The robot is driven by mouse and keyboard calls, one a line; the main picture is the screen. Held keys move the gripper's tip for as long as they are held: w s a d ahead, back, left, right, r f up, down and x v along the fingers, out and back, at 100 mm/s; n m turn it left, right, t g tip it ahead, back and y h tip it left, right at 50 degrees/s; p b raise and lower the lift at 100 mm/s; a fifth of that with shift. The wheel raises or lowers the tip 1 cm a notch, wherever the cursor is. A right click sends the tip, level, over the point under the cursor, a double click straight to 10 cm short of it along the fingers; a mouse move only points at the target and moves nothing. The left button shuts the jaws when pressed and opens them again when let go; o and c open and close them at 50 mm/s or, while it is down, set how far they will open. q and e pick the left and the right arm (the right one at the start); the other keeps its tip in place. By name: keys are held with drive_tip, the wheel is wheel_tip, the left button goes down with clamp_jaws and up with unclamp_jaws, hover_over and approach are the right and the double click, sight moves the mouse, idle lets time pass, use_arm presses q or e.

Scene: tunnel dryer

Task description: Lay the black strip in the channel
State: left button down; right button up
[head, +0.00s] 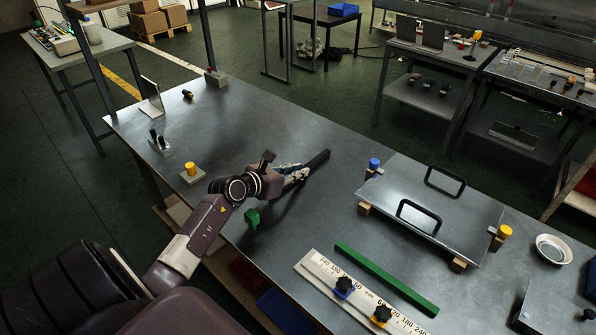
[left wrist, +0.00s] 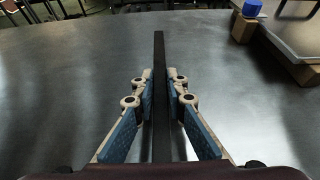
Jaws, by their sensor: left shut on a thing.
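My left gripper (head: 298,174) is shut on the black strip (head: 319,161) above the middle of the table. In the left wrist view the strip (left wrist: 159,60) stands between the two blue-padded fingers (left wrist: 160,84) and points straight ahead past their tips. The strip's near part is hidden by the gripper in the head view. A green bar (head: 386,278) lies on the table at front right, beside a white scale (head: 350,291) with a blue and a yellow knob base. I cannot tell for certain which part is the channel. My right gripper is not in view.
A grey plate with two black handles (head: 430,204) rests on blocks right of the strip. A blue knob (head: 374,163) stands at its left corner, a yellow one (head: 504,231) at its right. A yellow cylinder (head: 190,169) stands left. A round dish (head: 552,249) is far right.

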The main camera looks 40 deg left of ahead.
use_arm(q)
drive_tip(key=c, duration=2.4)
unclamp_jaws()
drive_tip(key=shift+f, duration=0.15)
drive_tip(key=o, duration=0.5)
drive_tip(key=shift+c, duration=0.2)
